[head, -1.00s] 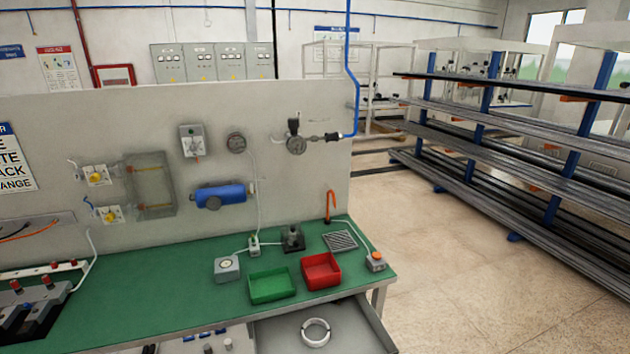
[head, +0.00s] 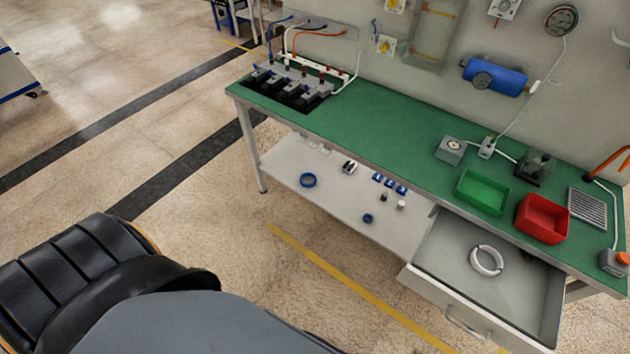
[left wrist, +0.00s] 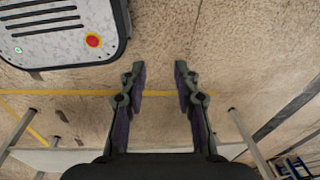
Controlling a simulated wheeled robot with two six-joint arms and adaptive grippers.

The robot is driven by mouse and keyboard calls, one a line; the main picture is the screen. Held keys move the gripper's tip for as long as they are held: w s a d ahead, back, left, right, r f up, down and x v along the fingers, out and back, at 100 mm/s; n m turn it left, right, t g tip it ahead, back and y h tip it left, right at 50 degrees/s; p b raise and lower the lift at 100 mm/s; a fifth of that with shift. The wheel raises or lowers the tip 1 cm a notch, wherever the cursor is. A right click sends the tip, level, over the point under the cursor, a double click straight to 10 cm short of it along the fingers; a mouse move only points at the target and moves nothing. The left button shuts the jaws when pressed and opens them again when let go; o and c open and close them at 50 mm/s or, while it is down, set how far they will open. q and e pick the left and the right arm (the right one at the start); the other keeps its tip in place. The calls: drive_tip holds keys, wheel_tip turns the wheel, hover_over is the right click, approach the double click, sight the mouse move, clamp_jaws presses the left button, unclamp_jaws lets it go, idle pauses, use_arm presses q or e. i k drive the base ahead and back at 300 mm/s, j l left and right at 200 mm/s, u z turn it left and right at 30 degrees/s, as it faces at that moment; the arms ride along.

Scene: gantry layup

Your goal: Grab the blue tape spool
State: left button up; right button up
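No spool shows between the fingers. My right gripper is not in either view.
A drawer (head: 440,258) is pulled out at the bench's right and holds a white ring (head: 487,260). Several small parts lie on the lower shelf (head: 335,204). Green (head: 482,193) and red (head: 543,218) trays stand on the bench (head: 400,125). Floor in front is open.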

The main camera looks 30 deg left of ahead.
sight(365, 222)
drive_tip(key=u, duration=0.25)
drive_tip(key=i+j+z, duration=0.1)
drive_tip(key=i+j, duration=0.15)
drive_tip(key=i+j+z, duration=0.15)
drive_tip(key=j, duration=0.25)
drive_tip(key=i+j+z, duration=0.1)
drive_tip(key=i+j, duration=0.25)
drive_tip(key=i+j+z, duration=0.1)
drive_tip(key=j, duration=0.3)
drive_tip(key=i+j+z, duration=0.15)
drive_tip(key=i+j, duration=0.2)
